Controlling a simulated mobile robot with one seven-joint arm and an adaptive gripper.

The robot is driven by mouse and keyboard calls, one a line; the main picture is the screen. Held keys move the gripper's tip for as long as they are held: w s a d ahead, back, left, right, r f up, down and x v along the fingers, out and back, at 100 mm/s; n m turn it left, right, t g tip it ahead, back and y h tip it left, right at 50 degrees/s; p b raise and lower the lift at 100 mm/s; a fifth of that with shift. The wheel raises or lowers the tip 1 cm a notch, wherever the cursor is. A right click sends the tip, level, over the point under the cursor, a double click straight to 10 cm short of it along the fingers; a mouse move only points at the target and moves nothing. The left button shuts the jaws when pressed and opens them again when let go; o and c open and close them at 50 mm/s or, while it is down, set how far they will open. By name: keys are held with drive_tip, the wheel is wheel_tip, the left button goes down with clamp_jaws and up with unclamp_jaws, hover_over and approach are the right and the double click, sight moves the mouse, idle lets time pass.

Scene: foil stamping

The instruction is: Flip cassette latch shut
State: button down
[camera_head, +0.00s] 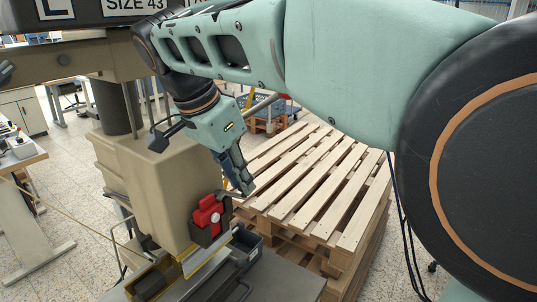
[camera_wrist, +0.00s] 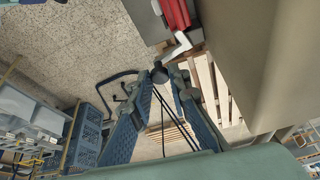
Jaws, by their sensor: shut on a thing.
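My gripper (camera_head: 245,188) points down beside the beige press housing, above and to the right of the red block. In the wrist view its two blue fingers (camera_wrist: 160,85) converge on a small dark round knob (camera_wrist: 159,73) and are shut on it. A pale bent lever (camera_wrist: 174,47) reaches from near the red part (camera_wrist: 176,14) towards this knob; whether they join is unclear. In the head view the red block (camera_head: 207,213) with a pale round boss sits on a dark plate on the press.
The beige press body (camera_head: 165,185) stands close at the gripper's left. A wooden pallet stack (camera_head: 315,185) lies behind and right. A yellow-edged dark trough (camera_head: 152,283) and a small dark bin (camera_head: 245,245) are below. Blue crates (camera_wrist: 86,128) show in the wrist view.

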drive_tip(key=shift+s+a+m+g+h+p, duration=0.2)
drive_tip(key=shift+s+m+p, duration=0.1)
drive_tip(key=shift+m, duration=0.4)
drive_tip(key=shift+s+a+m+g+h+p, duration=0.15)
drive_tip(key=shift+m+g+h+p, duration=0.1)
drive_tip(key=shift+m, duration=0.45)
drive_tip(key=c, duration=2.1)
unclamp_jaws()
